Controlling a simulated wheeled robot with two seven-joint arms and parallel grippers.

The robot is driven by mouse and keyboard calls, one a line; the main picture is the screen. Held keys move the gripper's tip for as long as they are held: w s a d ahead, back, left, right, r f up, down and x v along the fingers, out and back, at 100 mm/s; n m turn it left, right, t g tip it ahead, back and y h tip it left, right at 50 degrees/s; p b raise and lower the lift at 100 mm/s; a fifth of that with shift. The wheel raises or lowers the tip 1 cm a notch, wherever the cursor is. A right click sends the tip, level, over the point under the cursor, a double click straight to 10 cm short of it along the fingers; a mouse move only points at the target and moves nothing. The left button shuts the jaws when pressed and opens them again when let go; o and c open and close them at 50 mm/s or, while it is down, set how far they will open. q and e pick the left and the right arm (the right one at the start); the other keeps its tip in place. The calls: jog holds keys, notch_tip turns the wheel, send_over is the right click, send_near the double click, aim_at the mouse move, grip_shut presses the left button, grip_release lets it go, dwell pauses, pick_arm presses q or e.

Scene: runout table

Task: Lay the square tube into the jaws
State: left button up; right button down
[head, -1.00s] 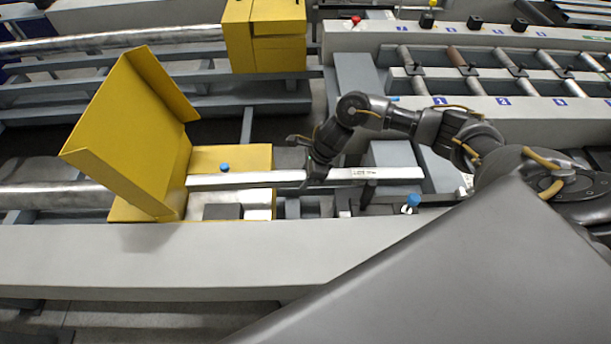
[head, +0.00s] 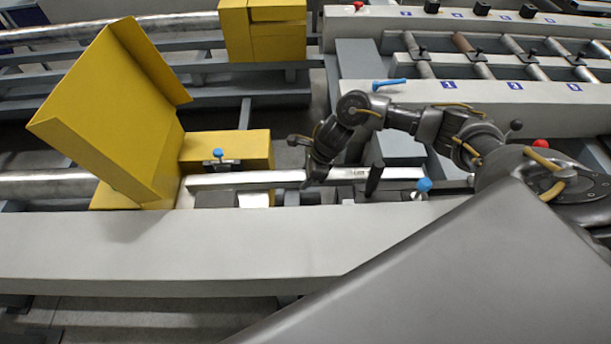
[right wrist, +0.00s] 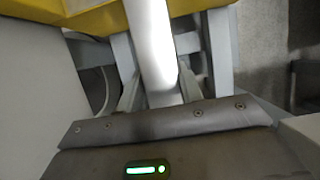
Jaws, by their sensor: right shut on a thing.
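The square tube (head: 250,179) is a long pale bar lying roughly level across the machine in the head view. My right gripper (head: 314,178) is shut on it near its middle. The tube also shows in the right wrist view (right wrist: 152,45), running away from the gripper. Dark and grey blocks (head: 310,196), perhaps the jaws, sit under and in front of the tube behind the front beam. The tube and gripper partly hide them. I cannot tell whether the tube touches them. My left gripper is not in view.
A tilted yellow guard (head: 115,115) stands at the tube's left end, beside a yellow block (head: 240,148). Blue knobs stand at left (head: 218,154) and right (head: 424,185). A light grey beam (head: 180,245) runs along the front. A roller table (head: 480,70) stands behind at right.

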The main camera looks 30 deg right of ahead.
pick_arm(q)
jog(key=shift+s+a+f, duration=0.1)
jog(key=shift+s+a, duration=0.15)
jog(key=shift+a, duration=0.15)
pick_arm(e)
jog(key=c, duration=1.2)
grip_release()
jog(key=shift+c, duration=0.2)
jog(key=o, duration=0.4)
jog(key=shift+f, duration=0.15)
jog(key=shift+d+r, duration=0.15)
jog(key=shift+r, duration=0.1)
jog(key=v, duration=0.8)
jog(key=shift+d+r, duration=0.1)
jog(key=shift+r, duration=0.3)
jog(key=shift+s+d+r, duration=0.15)
jog(key=shift+d+r, duration=0.05)
jog(key=shift+r, duration=0.4)
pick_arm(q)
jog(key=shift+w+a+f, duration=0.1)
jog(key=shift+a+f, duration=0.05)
pick_arm(e)
jog(key=shift+r, duration=0.1)
